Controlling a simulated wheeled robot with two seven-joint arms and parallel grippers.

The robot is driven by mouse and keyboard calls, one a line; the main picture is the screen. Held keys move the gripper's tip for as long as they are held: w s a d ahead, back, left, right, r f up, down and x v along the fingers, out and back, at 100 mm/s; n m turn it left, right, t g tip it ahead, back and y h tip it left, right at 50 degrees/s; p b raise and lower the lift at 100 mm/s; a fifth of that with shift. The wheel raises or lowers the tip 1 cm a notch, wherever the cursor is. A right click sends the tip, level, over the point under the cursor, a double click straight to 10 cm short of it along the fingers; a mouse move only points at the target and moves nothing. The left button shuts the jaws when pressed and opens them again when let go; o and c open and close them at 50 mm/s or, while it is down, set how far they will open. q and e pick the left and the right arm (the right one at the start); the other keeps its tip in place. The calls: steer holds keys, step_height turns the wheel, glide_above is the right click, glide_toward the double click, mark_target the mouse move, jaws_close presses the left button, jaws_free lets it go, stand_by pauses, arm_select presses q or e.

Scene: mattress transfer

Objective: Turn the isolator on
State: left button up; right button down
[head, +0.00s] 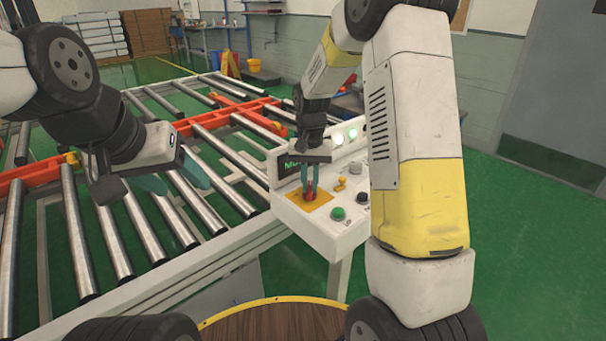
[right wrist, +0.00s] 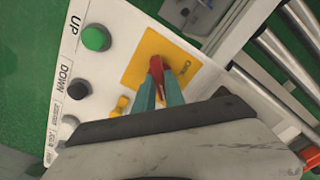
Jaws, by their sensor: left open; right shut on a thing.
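The isolator is a red handle (head: 310,194) on a yellow plate (head: 297,203), set on the sloped top of a white control box (head: 345,232). My right gripper (head: 310,186) comes down from above with its teal fingers shut on the red handle. In the right wrist view the red handle (right wrist: 156,68) shows between the fingertips, over the yellow plate (right wrist: 150,47). The fingers and wrist hide part of the handle. My left gripper (head: 175,180) is open and empty, over the rollers at the left, well apart from the control box.
A green button (head: 338,213), a small yellow switch (head: 341,183) and dark buttons sit beside the plate. A roller conveyor (head: 130,225) with red rails fills the left. Green floor is open at right.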

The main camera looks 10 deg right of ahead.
mark_target(310, 186)
steer(key=shift+w+r, duration=0.1)
stand_by(0.3)
steer(key=c, duration=1.4)
jaws_free()
step_height(310, 186, up, 7)
steer(key=shift+r, duration=0.35)
